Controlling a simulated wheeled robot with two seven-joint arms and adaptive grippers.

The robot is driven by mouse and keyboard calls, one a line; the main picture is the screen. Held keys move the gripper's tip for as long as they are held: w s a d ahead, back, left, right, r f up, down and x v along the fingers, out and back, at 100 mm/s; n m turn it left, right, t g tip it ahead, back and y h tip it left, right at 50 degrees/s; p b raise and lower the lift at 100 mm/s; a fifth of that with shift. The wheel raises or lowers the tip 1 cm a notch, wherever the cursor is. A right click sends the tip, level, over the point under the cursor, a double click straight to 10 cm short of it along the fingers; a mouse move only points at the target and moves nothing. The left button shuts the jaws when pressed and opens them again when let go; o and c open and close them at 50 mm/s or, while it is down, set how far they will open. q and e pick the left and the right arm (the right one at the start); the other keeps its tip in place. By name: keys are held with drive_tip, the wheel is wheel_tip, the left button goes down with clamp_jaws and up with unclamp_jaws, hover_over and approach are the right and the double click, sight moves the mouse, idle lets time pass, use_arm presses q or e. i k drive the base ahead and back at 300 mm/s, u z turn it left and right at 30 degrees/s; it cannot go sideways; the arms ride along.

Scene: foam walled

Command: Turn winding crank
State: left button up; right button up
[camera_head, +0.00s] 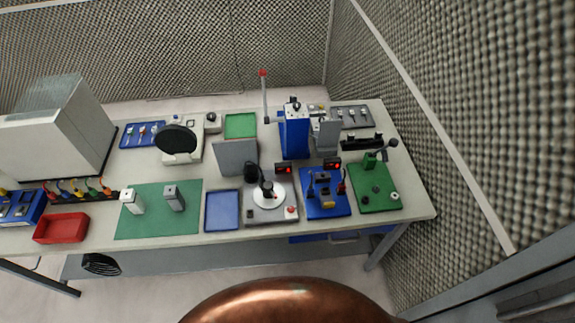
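Neither of my grippers shows in the head view, and nothing is seen touching the crank.
The table (415,205) is crowded. Left of the green plate are a blue plate with small fixtures (325,206) and a grey turntable unit (269,208). A blue tower (294,138) with a red-tipped lever (264,90) stands behind. The foam wall (440,120) is close on the right.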

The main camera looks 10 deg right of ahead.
sight(272, 195)
drive_tip(key=u, duration=0.05)
drive_tip(key=k, duration=0.4)
drive_tip(key=z, duration=1.1)
